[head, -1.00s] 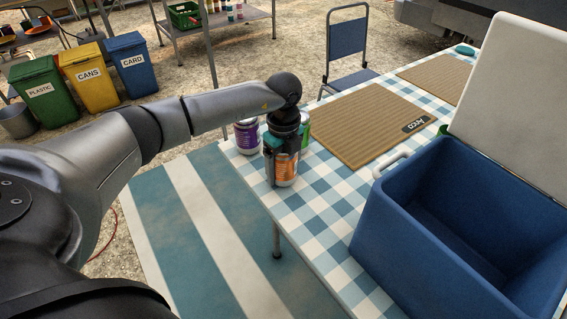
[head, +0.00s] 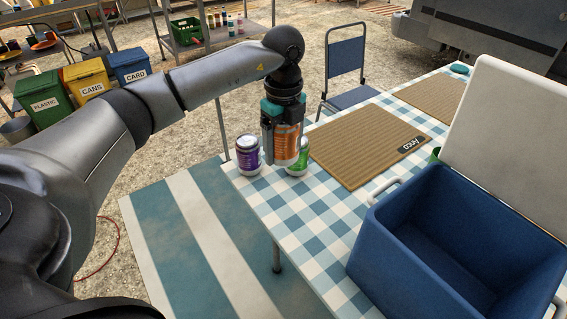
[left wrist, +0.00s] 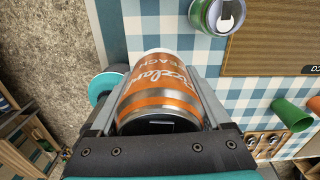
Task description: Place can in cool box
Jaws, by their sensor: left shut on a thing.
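My left gripper (head: 284,150) is shut on an orange and silver can (head: 287,143), held upright above the near left end of the checked table. The can also shows between the fingers in the left wrist view (left wrist: 160,85). A purple can (head: 248,155) stands on the table just left of the gripper. My right gripper is out of view.
The checked table (head: 298,212) has clear cloth between the cans and the cool box. A brown mat (head: 362,145) lies behind, with a second mat (head: 433,90) beyond. A green cup (head: 435,154) stands by the lid. A blue chair (head: 347,60) is behind the table.

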